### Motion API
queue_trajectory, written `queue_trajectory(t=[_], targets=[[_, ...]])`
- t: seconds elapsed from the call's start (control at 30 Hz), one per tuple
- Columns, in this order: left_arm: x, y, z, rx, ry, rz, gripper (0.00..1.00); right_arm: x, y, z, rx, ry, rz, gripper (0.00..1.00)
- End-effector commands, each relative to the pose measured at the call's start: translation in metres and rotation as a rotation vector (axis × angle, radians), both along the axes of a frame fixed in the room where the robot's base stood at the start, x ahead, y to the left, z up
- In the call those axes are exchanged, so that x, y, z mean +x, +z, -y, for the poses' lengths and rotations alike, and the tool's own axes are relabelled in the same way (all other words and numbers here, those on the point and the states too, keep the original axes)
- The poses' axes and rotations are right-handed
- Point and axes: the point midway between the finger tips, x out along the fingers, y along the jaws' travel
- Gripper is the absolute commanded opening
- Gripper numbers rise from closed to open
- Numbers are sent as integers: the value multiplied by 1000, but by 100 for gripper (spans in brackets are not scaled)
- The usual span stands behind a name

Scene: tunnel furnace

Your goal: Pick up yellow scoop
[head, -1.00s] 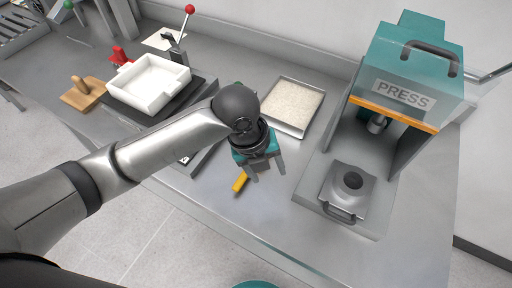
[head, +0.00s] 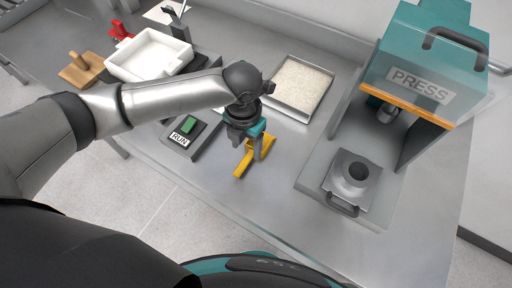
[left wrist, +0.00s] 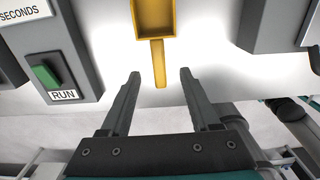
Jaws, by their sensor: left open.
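The yellow scoop (head: 243,165) lies on the metal table below my left gripper in the head view, partly hidden by it. In the left wrist view its handle (left wrist: 158,64) points toward me, between and a little beyond the fingertips, with its tray-like bowl (left wrist: 155,18) cut off by the top edge. My left gripper (head: 247,152) is open and empty. Both its fingers show apart in the left wrist view (left wrist: 158,74), and neither visibly touches the scoop. My right gripper is not in view.
A RUN button box (head: 184,135) stands left of the scoop. A tray of pale grains (head: 273,101) lies behind it. The press (head: 420,70) and a grey die with a handle (head: 352,181) are at right. A white mould (head: 149,55) is at back left. The front table is mostly clear.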

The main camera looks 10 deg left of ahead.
Motion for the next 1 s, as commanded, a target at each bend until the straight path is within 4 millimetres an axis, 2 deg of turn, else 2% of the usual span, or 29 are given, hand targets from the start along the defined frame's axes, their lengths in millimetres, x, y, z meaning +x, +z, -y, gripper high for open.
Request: queue_trajectory(t=[0.17, 0.4, 0.5, 0.77, 1.0], targets=[[0, -11, 0, -1, 0, 0, 62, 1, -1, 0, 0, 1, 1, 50], [1, -47, -2, 1, 1, -2, 62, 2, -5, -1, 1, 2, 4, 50], [1, -56, -2, -1, -1, 0, 62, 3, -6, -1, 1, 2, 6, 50], [2, -58, -2, 0, -2, 2, 62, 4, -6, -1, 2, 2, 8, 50], [2, -58, -2, -1, -1, 2, 38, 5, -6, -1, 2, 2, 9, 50]])
